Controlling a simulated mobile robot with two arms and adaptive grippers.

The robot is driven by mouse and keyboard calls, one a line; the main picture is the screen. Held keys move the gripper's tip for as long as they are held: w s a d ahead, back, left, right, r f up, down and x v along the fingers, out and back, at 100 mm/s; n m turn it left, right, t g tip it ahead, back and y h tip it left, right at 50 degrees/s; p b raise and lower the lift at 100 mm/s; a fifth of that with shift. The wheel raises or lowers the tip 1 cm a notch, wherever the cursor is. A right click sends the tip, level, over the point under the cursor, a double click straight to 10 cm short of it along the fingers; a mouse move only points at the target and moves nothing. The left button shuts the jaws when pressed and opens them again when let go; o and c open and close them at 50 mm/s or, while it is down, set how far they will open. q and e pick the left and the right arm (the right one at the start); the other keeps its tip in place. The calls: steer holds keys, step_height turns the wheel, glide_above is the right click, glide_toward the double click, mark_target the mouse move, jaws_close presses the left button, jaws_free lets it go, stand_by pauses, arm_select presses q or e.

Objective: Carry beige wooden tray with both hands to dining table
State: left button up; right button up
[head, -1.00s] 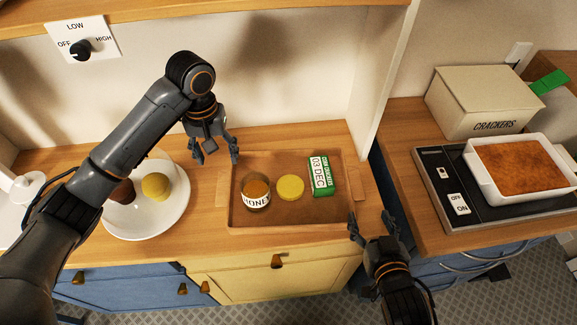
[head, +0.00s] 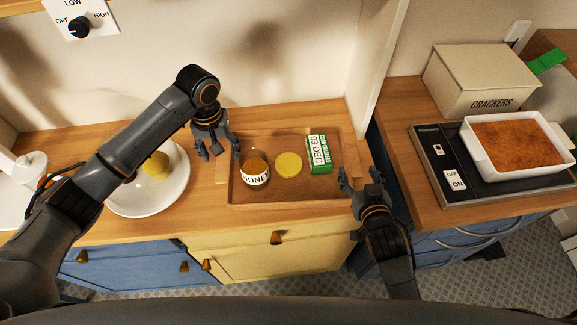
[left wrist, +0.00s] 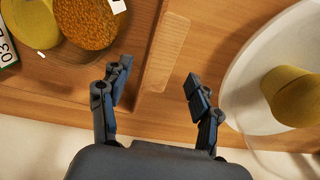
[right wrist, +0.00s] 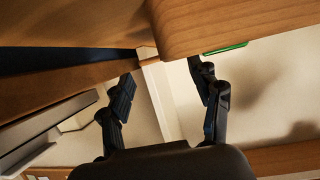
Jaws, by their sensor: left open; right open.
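The beige wooden tray (head: 285,196) lies on the wooden counter, with a lighter handle at each end. My left gripper (head: 220,153) is open and empty at the tray's left end. In the left wrist view, the tray's handle (left wrist: 164,50) lies ahead between the open fingers (left wrist: 157,75). My right gripper (head: 359,179) is open and empty at the tray's right end. In the right wrist view its fingers (right wrist: 162,73) are apart, near a wooden edge.
A white plate (head: 172,200) with round food stands left of the tray, partly behind my left arm. A wall panel (head: 378,75) rises behind the tray's right end. Farther right are a cracker box (head: 480,82) and a white baking dish (head: 515,180) on a hot plate (head: 440,170).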

mark_target(223, 162)
arm_select(q)
steer(key=shift+f, duration=2.6)
arm_select(e)
steer(key=shift+x, duration=2.65)
arm_select(q)
steer(key=shift+w, duration=0.1)
steer(key=shift+c, duration=0.4)
arm_select(e)
steer(key=shift+c, duration=0.4)
arm_select(q)
jaws_close()
arm_select(e)
jaws_close()
